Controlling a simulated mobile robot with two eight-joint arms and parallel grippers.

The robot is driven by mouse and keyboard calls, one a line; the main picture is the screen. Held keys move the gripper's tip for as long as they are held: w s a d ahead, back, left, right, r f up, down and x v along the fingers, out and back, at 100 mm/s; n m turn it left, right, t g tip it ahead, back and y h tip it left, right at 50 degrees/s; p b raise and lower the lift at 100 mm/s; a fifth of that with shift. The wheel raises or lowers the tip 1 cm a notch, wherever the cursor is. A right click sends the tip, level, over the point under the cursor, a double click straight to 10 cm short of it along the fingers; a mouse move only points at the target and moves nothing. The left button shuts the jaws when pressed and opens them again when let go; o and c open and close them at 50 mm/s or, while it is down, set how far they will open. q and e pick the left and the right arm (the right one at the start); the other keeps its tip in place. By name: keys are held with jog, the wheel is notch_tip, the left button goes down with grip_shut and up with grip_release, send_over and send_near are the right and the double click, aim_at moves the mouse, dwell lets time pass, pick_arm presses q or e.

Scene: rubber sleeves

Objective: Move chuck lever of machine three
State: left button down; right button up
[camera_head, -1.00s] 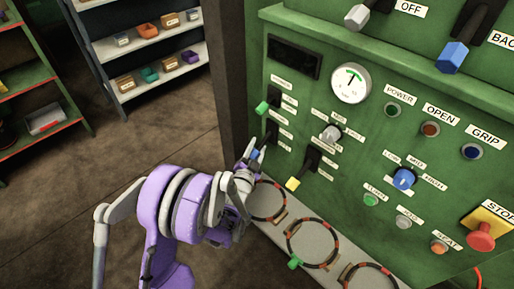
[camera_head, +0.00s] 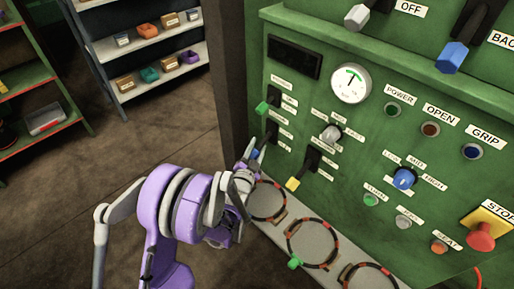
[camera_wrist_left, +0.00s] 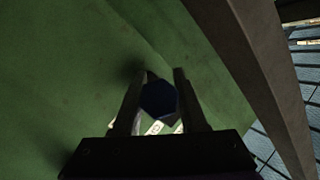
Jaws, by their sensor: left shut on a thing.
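A lever with a blue hexagonal tip (camera_head: 255,154) sticks out at the lower left of the green machine panel (camera_head: 340,200). In the left wrist view the dark blue tip (camera_wrist_left: 160,99) sits between the two fingers. My left gripper (camera_head: 248,158) is shut on this blue tip; its fingers hide part of it in the head view. Beside it are a lever with a green tip (camera_head: 262,108), above, and one with a yellow tip (camera_head: 293,184), to the right. The small labels near these levers are too small to read. My right gripper is not in view.
A grey ledge with ringed holders (camera_head: 312,242) runs below the panel, close under my left gripper. A dark post (camera_head: 230,75) stands at the panel's left edge. Shelves with small bins (camera_head: 150,48) stand at the back left. Bare floor lies between.

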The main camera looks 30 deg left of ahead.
pick_arm(q)
jog(key=shift+s+r+g+p, duration=0.1)
jog(key=shift+r+g+p, duration=0.25)
jog(key=shift+p, duration=0.25)
jog(key=r+m+g+p, duration=0.1)
jog(key=g+p, duration=0.1)
jog(key=r+g+p, duration=0.1)
jog(key=g+p, duration=0.1)
jog(key=p, duration=0.1)
jog(key=s+r+m+g+p, duration=0.1)
jog(key=r+g+p, duration=0.1)
jog(key=shift+s+a+m, duration=0.1)
jog(key=shift+a+m, duration=0.15)
jog(key=shift+m, duration=0.05)
jog(key=shift+r+m+g+y+p, duration=0.35)
jog(key=shift+r+g+p, duration=0.25)
jog(key=shift+g+p, duration=0.45)
jog(key=shift+w+r+m+g+p, duration=0.2)
jog(key=shift+r+m+g+p, duration=0.15)
jog(key=shift+r+g+p, duration=0.4)
jog(key=shift+f+g+y, duration=0.2)
jog(key=shift+g+y, duration=0.05)
jog(key=shift+c, duration=2.3)
grip_release()
